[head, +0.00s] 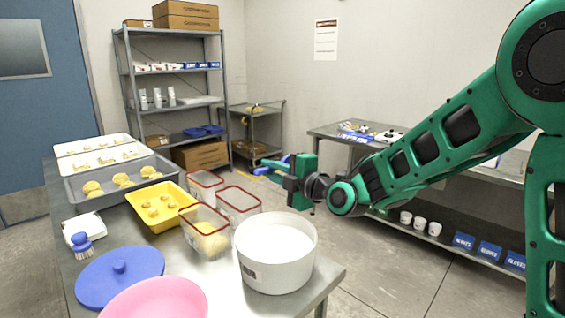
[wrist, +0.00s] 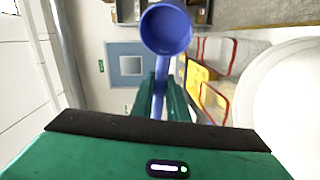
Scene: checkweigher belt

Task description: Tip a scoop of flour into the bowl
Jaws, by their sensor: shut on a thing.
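My gripper (head: 284,171) is shut on the handle of a blue scoop (head: 262,170), held in the air behind and above the white tub (head: 275,279). In the wrist view, the scoop's round cup (wrist: 167,29) sits beyond my fingers (wrist: 162,88); its inside looks blue, with no flour visible. White flour (head: 275,242) fills much of the tub at the table's right front corner. The tub also shows at the right edge of the wrist view (wrist: 290,115). The pink bowl (head: 155,300) is at the bottom edge of the head view, partly cut off, left of the tub.
Clear red-rimmed containers (head: 205,230), a yellow tray (head: 180,229) and a grey tray (head: 73,193) crowd the table (head: 63,262) behind. A shelf rack (head: 174,85) stands farther back.

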